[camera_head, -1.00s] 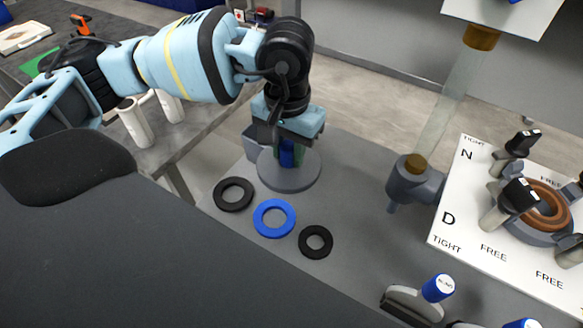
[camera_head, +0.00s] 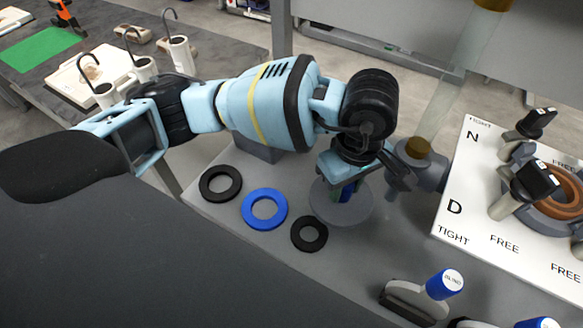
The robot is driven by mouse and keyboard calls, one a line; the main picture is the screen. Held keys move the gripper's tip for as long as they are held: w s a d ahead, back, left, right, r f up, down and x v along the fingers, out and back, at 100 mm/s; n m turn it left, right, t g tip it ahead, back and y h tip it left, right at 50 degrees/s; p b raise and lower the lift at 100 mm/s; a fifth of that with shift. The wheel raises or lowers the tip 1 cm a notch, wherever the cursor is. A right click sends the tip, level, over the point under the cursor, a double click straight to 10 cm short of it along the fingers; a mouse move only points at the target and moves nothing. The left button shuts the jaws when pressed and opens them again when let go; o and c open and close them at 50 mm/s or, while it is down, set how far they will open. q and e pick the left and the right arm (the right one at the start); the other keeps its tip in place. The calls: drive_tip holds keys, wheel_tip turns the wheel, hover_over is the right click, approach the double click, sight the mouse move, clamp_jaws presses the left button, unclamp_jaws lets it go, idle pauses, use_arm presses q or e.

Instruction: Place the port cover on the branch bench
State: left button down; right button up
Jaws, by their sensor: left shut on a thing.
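My left gripper (camera_head: 346,186) points down and is shut on the handle of a round grey disc, which I take to be the port cover (camera_head: 325,208). A bit of blue and green shows between the fingers. The disc is level over the grey bench top (camera_head: 300,275), which I take to be the branch bench, right of the rings. I cannot tell whether the disc touches the bench. My wrist hides part of the disc's back. My right gripper is not in view.
Two black rings (camera_head: 220,184) and a blue ring (camera_head: 264,209) lie left of the disc. A grey pipe fitting (camera_head: 420,165) with a clear tube stands close right. A white lettered board (camera_head: 470,235) with clamps lies further right. A blue-topped handle (camera_head: 444,284) stands in front.

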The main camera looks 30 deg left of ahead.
sight(359, 207)
use_arm(q)
drive_tip(key=d+n, duration=0.1)
drive_tip(key=d+f+n, duration=0.1)
drive_tip(key=d+n, duration=0.1)
drive_tip(key=shift+s+d+f, duration=0.2)
drive_tip(key=shift+d+f, duration=0.05)
drive_tip(key=shift+f, duration=0.05)
drive_tip(key=w+a, duration=0.3)
drive_tip(key=w+a+f, duration=0.1)
drive_tip(key=w+a, duration=0.2)
drive_tip(key=w, duration=0.1)
drive_tip(key=w+a, duration=0.3)
drive_tip(key=a, duration=0.1)
drive_tip(key=shift+w+a+f, duration=0.1)
drive_tip(key=shift+w+f, duration=0.1)
drive_tip(key=shift+w, duration=0.15)
drive_tip(key=shift+w+a, duration=0.3)
wheel_tip(359, 207, down, 4)
drive_tip(key=shift+w+a+r+p, duration=0.15)
drive_tip(key=shift+r+p, duration=0.05)
drive_tip(key=shift+p, duration=0.2)
drive_tip(key=shift+f, duration=0.2)
drive_tip(key=c, duration=1.1)
unclamp_jaws()
